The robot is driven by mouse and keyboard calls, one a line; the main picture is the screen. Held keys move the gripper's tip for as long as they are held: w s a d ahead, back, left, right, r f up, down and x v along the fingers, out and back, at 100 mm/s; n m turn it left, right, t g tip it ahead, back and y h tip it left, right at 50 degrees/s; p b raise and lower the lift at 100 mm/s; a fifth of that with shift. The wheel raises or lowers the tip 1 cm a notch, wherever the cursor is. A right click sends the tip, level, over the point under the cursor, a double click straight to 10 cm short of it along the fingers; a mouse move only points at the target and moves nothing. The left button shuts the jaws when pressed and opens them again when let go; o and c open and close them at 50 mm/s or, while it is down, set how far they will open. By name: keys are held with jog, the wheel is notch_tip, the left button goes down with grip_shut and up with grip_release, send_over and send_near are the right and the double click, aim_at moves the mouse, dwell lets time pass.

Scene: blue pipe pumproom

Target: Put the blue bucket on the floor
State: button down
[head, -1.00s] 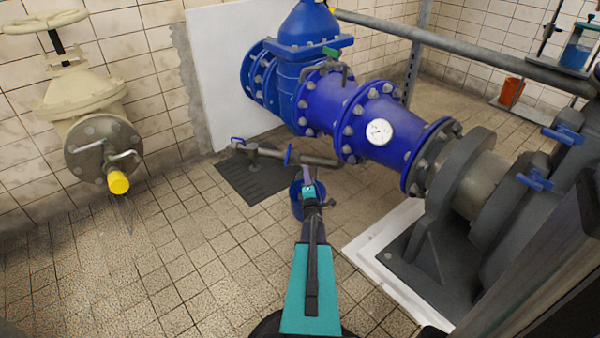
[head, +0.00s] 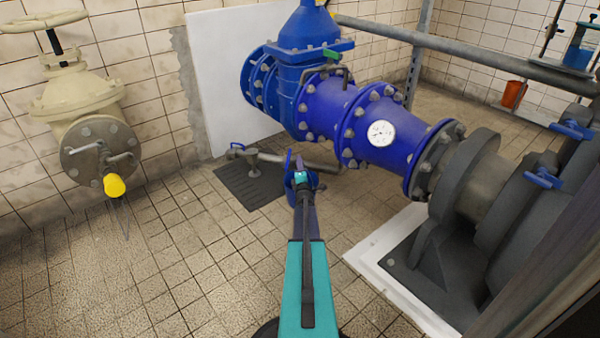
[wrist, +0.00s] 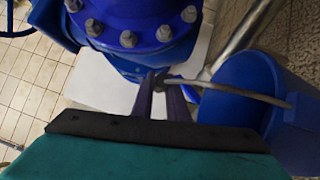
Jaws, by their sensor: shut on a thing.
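The blue bucket (wrist: 236,92) hangs at the right of the wrist view, tilted in the picture, with its thin handle running across to my fingers. My gripper (wrist: 163,86) is shut on that handle. In the head view my gripper (head: 301,179) is out in front over the tiled floor (head: 226,272). Only a small blue part of the bucket (head: 290,186) shows there beside it; my arm hides the rest. I cannot tell exactly how high the bucket is.
A large blue pipe (head: 345,108) with a gauge crosses behind my gripper. A dark floor grate (head: 248,190) lies left of it. A white plinth (head: 368,247) stands at the right. A beige valve (head: 82,105) is on the left wall. Open floor lies left of my arm.

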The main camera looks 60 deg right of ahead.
dwell(0.3)
jog(key=shift+f+b, duration=1.05)
jog(key=shift+f, duration=0.85)
jog(key=c, duration=1.7)
grip_release()
jog(key=shift+c, duration=0.2)
jog(key=shift+r, duration=0.2)
jog(key=p+v, duration=0.3)
jog(key=v, duration=0.9)
jog(key=shift+p, duration=0.3)
